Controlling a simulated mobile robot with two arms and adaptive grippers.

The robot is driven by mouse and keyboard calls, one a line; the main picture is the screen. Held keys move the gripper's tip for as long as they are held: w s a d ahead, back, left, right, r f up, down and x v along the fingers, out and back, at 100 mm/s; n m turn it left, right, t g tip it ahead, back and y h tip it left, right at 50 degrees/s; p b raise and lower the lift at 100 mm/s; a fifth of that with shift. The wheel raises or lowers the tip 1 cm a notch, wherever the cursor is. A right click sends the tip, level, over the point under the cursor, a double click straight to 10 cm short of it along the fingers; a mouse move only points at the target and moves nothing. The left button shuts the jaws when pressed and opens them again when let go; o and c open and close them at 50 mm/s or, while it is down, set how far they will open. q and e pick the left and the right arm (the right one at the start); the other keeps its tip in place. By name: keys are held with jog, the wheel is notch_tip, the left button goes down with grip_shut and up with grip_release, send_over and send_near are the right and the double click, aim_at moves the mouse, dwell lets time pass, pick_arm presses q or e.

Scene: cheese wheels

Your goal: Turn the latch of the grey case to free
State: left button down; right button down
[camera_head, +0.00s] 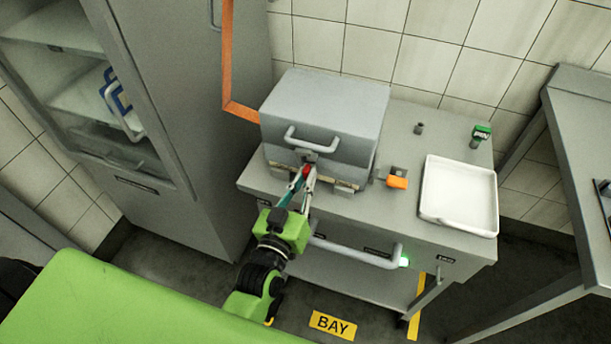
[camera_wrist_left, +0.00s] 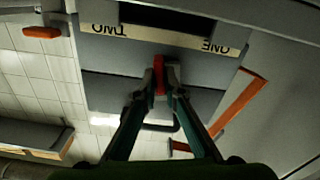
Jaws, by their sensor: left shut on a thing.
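The grey case (camera_head: 325,105) sits closed on a grey cabinet top against the tiled wall, with a bar handle (camera_head: 305,143) on its front. My left gripper (camera_head: 305,176) reaches the front of the case, below that handle. In the left wrist view the left gripper (camera_wrist_left: 161,78) is shut on the red latch (camera_wrist_left: 159,76). The fingers hide part of the latch, and I cannot tell its exact angle. A pale strip on the case, marked TWO (camera_wrist_left: 103,29) and ONE (camera_wrist_left: 216,47), appears upside down in the wrist view. My right gripper is not in view.
An orange-handled part (camera_head: 397,182) and a white tray (camera_head: 458,195) are right of the case on the cabinet top. A small green-topped object (camera_head: 481,133) stands behind the tray. A tall glass-fronted cupboard (camera_head: 190,120) stands left.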

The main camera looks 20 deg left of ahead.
pick_arm(q)
jog(key=n+p, duration=0.2)
jog(key=n, duration=0.2)
jog(key=shift+a, duration=0.1)
jog(key=n, duration=0.4)
jog(key=shift+p, duration=0.4)
jog(key=n, duration=0.3)
jog(key=shift+a+f+n, duration=0.1)
jog(key=shift+f+n, duration=0.05)
jog(key=shift+n, duration=0.15)
jog(key=shift+f+n, duration=0.1)
jog(key=shift+n, duration=1.7)
jog(key=c, duration=2.1)
grip_release()
jog(key=shift+c, duration=0.2)
jog(key=shift+s, duration=0.1)
